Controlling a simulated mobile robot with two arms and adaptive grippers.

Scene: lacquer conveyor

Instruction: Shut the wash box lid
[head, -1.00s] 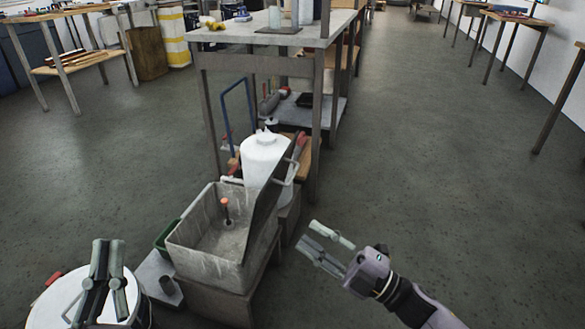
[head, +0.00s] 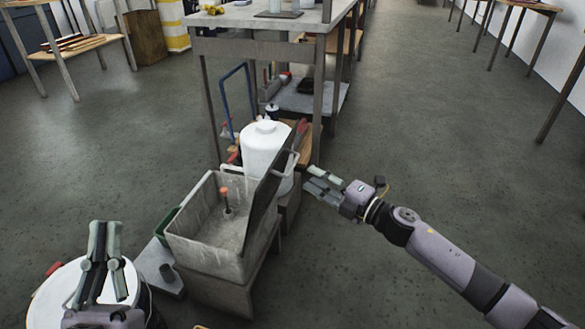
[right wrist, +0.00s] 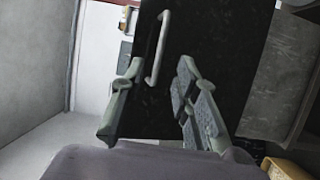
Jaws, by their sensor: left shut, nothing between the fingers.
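The wash box (head: 185,247) is a grey open-topped tub on a low stand. Its dark lid (head: 267,188) stands up, steeply tilted, along the box's right side, so the box is open. A pale bar handle (head: 291,165) is on the lid's outer face. In the right wrist view the dark lid (right wrist: 225,45) fills the middle, with its handle (right wrist: 158,48). My right gripper (head: 318,178) is open and empty, right of the lid, facing its outer face; contact is not visible. My left gripper (head: 104,228) is shut and empty, left of the box, above a white round lid.
A white container (head: 264,146) stands directly behind the wash box. A round white-topped drum (head: 50,305) is at the lower left. A workbench (head: 262,45) with a lower shelf stands behind. The floor (head: 420,130) to the right is clear.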

